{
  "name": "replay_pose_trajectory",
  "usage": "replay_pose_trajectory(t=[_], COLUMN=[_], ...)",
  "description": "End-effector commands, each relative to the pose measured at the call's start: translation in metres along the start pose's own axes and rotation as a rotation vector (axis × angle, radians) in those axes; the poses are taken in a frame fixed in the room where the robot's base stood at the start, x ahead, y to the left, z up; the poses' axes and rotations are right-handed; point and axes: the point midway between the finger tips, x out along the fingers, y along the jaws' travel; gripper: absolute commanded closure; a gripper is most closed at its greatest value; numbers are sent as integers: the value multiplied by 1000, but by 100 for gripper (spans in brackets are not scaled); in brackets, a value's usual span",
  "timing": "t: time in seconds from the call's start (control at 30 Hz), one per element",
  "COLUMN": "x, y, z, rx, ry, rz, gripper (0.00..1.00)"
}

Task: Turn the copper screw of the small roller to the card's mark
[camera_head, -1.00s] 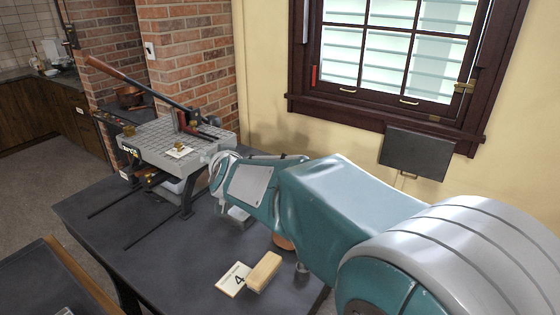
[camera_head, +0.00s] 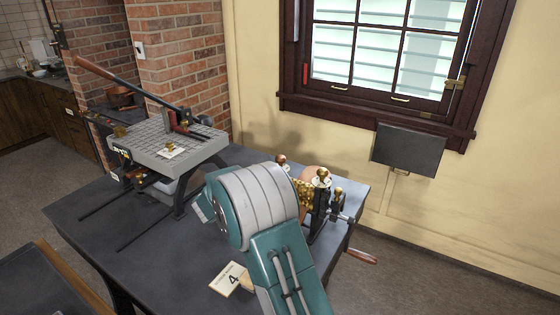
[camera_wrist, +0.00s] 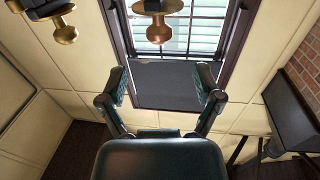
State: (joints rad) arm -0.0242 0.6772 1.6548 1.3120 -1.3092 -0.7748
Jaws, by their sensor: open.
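The small roller (camera_head: 303,196) stands at the table's right back, partly hidden by my arm. It has a reddish knob (camera_head: 281,160) at its left and brass-coloured knobs (camera_head: 323,176) further right; which is the copper screw is unclear.
A grey slotted-top machine (camera_head: 172,152) with a long lever stands at the table's left. The roller's crank handle (camera_head: 362,257) sticks out past the table's right edge. A dark board (camera_head: 408,149) hangs under the window. The table's front left is clear.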

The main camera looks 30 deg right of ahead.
Motion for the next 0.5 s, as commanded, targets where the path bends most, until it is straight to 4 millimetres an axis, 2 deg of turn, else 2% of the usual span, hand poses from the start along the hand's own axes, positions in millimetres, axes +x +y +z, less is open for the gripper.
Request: replay_pose_trajectory(t=[0.3, 0.5], x=[61, 85], y=[1, 0], z=[1, 1], rx=[-1, 0], ry=[0, -1], rz=[2, -1], gripper=[17, 17])
